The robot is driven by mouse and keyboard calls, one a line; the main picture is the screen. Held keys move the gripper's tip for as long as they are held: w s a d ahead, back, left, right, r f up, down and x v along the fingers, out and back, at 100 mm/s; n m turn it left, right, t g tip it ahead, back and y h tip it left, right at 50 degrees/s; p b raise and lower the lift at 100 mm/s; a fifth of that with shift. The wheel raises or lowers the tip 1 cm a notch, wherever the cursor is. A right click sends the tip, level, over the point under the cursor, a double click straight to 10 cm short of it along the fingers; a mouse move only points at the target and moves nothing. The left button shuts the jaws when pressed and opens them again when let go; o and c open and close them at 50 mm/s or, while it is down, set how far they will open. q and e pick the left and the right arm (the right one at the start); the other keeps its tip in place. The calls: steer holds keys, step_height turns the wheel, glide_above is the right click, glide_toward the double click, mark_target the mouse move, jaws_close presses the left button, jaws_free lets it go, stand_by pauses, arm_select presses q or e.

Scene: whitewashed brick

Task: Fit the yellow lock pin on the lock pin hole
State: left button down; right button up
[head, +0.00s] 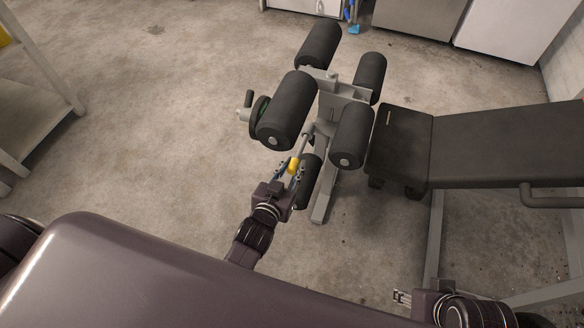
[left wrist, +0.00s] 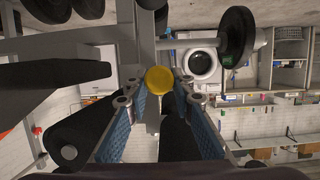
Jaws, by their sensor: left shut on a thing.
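The yellow lock pin (head: 294,164) is at the fingertips of my left gripper (head: 293,172), which is shut on it. In the left wrist view the pin's round yellow head (left wrist: 159,80) faces the camera between the two blue-lined fingers (left wrist: 158,100). The pin is close to the grey frame (head: 327,130) of the exercise bench, below its foam rollers. I cannot make out the lock pin hole or whether the pin's tip touches the frame; the yellow head covers it in the wrist view. My right gripper (head: 402,297) is low at the right, away from the pin, its opening unclear.
Black foam rollers (head: 287,110) surround the frame, with a weight disc and handle (head: 250,112) at the left. A black padded bench (head: 500,140) extends right. A shelf (head: 40,110) stands far left. The concrete floor between is clear.

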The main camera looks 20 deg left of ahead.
mark_target(303, 142)
arm_select(q)
steer(key=shift+w, duration=2.25)
arm_select(e)
steer(key=shift+f, duration=0.2)
arm_select(q)
steer(key=shift+w+d+b, duration=0.1)
steer(key=shift+w+b, duration=0.3)
steer(key=shift+w, duration=0.9)
arm_select(e)
steer(key=shift+w+f, duration=0.2)
arm_select(q)
steer(key=shift+w, duration=0.2)
arm_select(e)
steer(key=shift+w+a, duration=0.1)
steer(key=shift+w, duration=0.15)
arm_select(q)
steer(key=shift+w, duration=0.55)
arm_select(e)
steer(key=shift+w+a+r+t, duration=0.15)
steer(key=shift+w+t, duration=0.15)
steer(key=shift+w, duration=0.2)
steer(key=shift+w+a+r+t, duration=0.15)
steer(key=shift+w+t, duration=0.15)
steer(key=shift+w, duration=0.15)
arm_select(q)
steer(key=shift+w, duration=0.1)
arm_select(e)
steer(key=shift+w, duration=0.1)
